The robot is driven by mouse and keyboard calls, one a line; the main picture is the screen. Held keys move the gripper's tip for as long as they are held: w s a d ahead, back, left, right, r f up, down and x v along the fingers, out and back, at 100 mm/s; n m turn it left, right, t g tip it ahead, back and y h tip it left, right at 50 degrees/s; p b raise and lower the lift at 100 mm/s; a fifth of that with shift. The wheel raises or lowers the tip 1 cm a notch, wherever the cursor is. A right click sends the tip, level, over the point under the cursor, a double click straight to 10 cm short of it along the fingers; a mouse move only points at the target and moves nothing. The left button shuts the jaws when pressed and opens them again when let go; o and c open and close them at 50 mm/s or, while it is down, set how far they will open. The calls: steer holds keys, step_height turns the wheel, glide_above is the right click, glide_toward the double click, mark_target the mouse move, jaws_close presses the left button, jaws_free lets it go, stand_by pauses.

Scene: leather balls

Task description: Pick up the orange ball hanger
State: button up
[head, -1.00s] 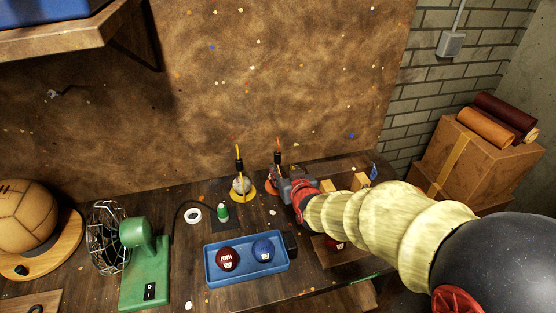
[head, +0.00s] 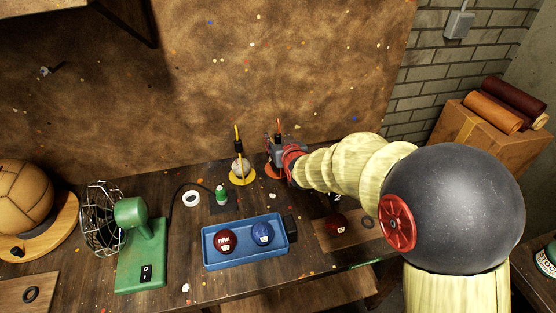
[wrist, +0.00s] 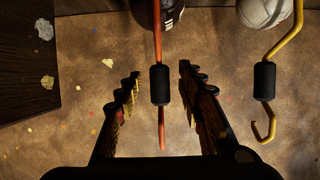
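The orange ball hanger (head: 279,126) is a thin rod with a black sleeve, above an orange base (head: 273,171) at the back of the bench. In the wrist view, the orange hanger (wrist: 158,40) runs between my fingers, with its black sleeve near the fingertips and a dark ball at its far end. My gripper (wrist: 160,82) is open, with a gap on each side of the sleeve. In the head view, my gripper (head: 277,150) is at the hanger and hides part of it and its ball.
A yellow hanger (head: 237,140) with a pale ball stands close to the left; it also shows in the wrist view (wrist: 264,85). A blue tray (head: 283,222) with a red and a blue ball lies in front. A green fan (head: 139,245) stands left. The wall is close behind.

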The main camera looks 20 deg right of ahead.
steer(key=shift+c, duration=0.6)
steer(key=c, duration=0.7)
jaws_close()
